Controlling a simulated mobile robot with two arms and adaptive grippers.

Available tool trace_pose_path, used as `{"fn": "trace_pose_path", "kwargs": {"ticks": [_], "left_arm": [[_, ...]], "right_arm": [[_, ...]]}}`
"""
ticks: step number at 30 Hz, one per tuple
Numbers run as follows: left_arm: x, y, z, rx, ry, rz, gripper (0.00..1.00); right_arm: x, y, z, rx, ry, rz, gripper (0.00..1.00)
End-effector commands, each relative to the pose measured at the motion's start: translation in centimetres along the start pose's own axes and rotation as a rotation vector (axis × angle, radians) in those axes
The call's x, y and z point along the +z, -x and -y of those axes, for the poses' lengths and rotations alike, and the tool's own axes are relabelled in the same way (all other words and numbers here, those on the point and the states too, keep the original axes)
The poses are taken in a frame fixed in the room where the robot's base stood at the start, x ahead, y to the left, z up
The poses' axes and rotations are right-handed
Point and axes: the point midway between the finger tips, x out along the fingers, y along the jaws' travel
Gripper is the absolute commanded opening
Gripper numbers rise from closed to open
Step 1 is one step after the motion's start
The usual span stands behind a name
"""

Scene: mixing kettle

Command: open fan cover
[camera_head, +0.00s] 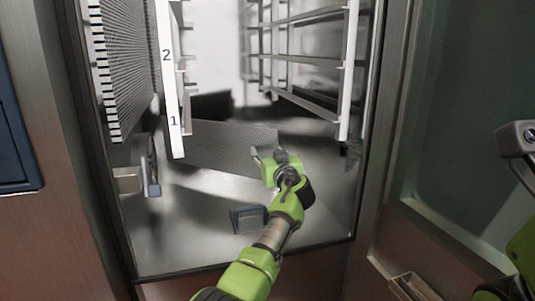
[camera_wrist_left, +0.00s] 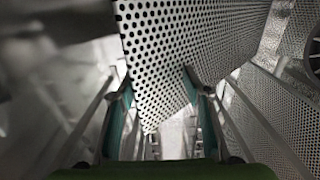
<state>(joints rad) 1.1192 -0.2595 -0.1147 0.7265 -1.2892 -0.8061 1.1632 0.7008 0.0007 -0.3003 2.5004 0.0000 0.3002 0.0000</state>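In the head view, a dark perforated plate, which looks like the fan cover (camera_head: 215,146), stands out from the left side into the steel chamber. My left gripper (camera_head: 268,156) is at its right end, low in the chamber. In the left wrist view, the perforated plate (camera_wrist_left: 185,45) runs down from the top between and beyond the two fingers (camera_wrist_left: 158,92). The fingers are spread apart. The right finger's tip overlaps the plate; I cannot tell if it touches. A green part of my right arm shows at the right edge, but its gripper is out of view.
A perforated left wall panel (camera_head: 127,55) and a white numbered rack post (camera_head: 170,80) stand left of the gripper. Rack rails (camera_head: 300,60) line the right side. A small dark grate (camera_head: 249,219) lies on the chamber floor. A glass door (camera_head: 460,130) stands open at right.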

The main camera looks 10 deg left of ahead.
Motion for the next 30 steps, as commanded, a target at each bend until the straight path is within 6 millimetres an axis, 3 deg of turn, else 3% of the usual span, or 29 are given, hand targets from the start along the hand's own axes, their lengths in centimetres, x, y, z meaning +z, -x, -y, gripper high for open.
{"fn": "trace_pose_path", "kwargs": {"ticks": [11, 14, 24, 30], "left_arm": [[-0.2, 0.0, 0.2, -0.006, -0.001, 0.001, 0.42], [-1.3, 0.0, 0.2, -0.006, 0.002, 0.0, 0.42], [-8.0, 0.0, 0.2, -0.005, 0.003, -0.006, 0.42], [-9.9, -0.1, 0.2, -0.004, 0.0, -0.003, 0.42]], "right_arm": [[0.2, 0.1, -0.1, 0.004, 0.0, 0.005, 0.0], [0.1, 0.1, -0.1, 0.003, 0.0, 0.004, 0.0], [0.1, 0.0, 0.0, 0.001, 0.0, 0.001, 0.0], [0.0, 0.0, 0.0, 0.001, 0.0, 0.001, 0.0]]}}
